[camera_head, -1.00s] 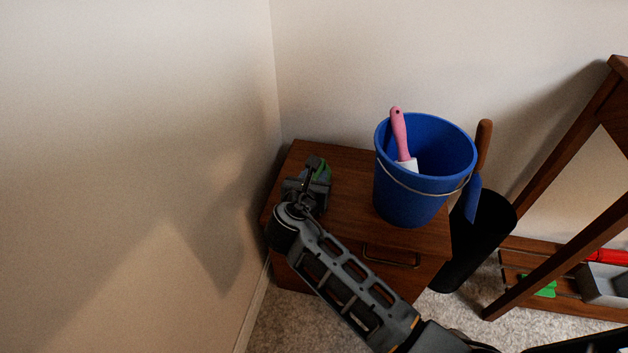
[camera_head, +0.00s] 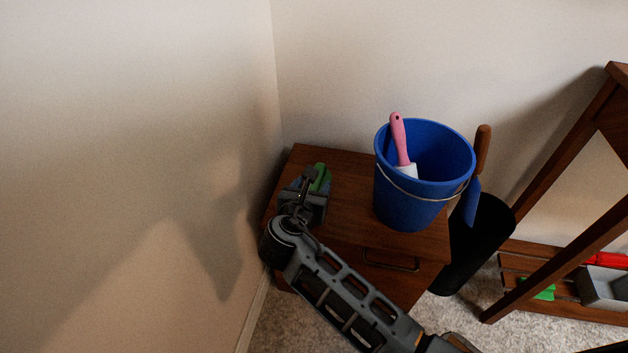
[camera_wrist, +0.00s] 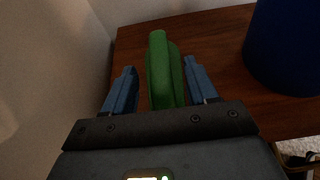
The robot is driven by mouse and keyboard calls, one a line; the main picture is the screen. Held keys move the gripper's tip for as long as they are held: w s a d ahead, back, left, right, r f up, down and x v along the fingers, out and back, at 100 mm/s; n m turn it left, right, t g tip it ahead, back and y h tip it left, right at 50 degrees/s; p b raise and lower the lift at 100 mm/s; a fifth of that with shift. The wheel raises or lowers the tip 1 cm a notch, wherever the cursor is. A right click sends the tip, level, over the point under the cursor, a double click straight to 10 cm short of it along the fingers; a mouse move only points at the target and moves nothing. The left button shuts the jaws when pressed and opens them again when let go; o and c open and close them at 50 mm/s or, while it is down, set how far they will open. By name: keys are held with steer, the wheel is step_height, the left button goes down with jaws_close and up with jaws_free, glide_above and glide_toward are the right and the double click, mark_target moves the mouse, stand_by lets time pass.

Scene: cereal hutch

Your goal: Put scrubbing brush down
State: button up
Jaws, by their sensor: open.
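The scrubbing brush (camera_wrist: 163,70) is green and lies on the left part of the wooden cabinet top (camera_head: 345,180). In the head view only part of the brush (camera_head: 321,177) shows beyond my gripper. My gripper (camera_wrist: 158,88) is open, its two blue fingers apart on either side of the brush with a gap on each side. In the head view my gripper (camera_head: 309,186) is low over the cabinet's left side and hides part of the brush.
A blue bucket (camera_head: 405,205) with a pink-handled tool (camera_head: 399,138) in it stands on the cabinet's right part. A black bin (camera_head: 480,240) is to the right, beside a wooden rack (camera_head: 560,230). A wall (camera_head: 140,150) is close on the left.

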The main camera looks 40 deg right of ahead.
steer(key=p+v, duration=0.2)
steer(key=v, duration=0.7)
steer(key=shift+s+a, duration=0.1)
steer(key=s+a+f+m+t+y, duration=0.25)
steer(key=s+a+m+y, duration=0.2)
steer(key=s, duration=0.55)
steer(key=s+a+f+m+t+y, duration=0.1)
steer(key=s+a+f+m+y, duration=0.2)
steer(key=s+m+y, duration=0.45)
steer(key=s+d+r+m+t, duration=0.1)
steer(key=s+r+m+t, duration=0.1)
steer(key=s+r+m, duration=0.4)
steer(key=s+d+r+m+t, duration=0.1)
steer(key=s+r+m, duration=0.5)
steer(key=r, duration=0.7)
steer(key=s+t, duration=0.1)
steer(key=s, duration=0.1)
steer(key=shift+s+m+h, duration=0.3)
steer(key=shift+s+h, duration=0.1)
